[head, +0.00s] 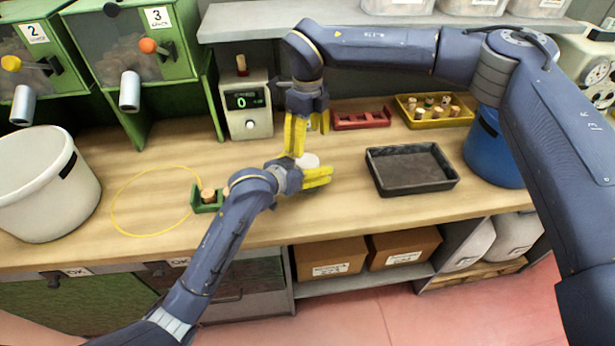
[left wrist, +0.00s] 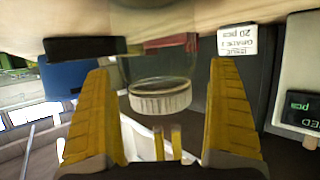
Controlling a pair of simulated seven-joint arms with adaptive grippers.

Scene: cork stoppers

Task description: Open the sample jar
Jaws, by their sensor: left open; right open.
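The sample jar has a white ribbed lid (left wrist: 160,97) and a clear body (left wrist: 165,66). The left wrist view is upside down, so the lid appears below the body. In the head view only a white part of the jar (head: 309,160) shows among the yellow fingers. My left gripper (head: 322,176) is open at the jar, with its fingers on either side in the left wrist view (left wrist: 165,115) and gaps visible. My right gripper (head: 302,148) is open and points down close to the jar. Its yellow fingertips show beyond the lid in the left wrist view (left wrist: 167,142), apart from it.
A green holder with corks (head: 202,208) stands left of my left gripper, inside the edge of a yellow ring (head: 117,208). A dark tray (head: 447,184) lies to the right. A red rack (head: 360,119), yellow cork tray (head: 409,116) and counter device (head: 247,103) stand behind.

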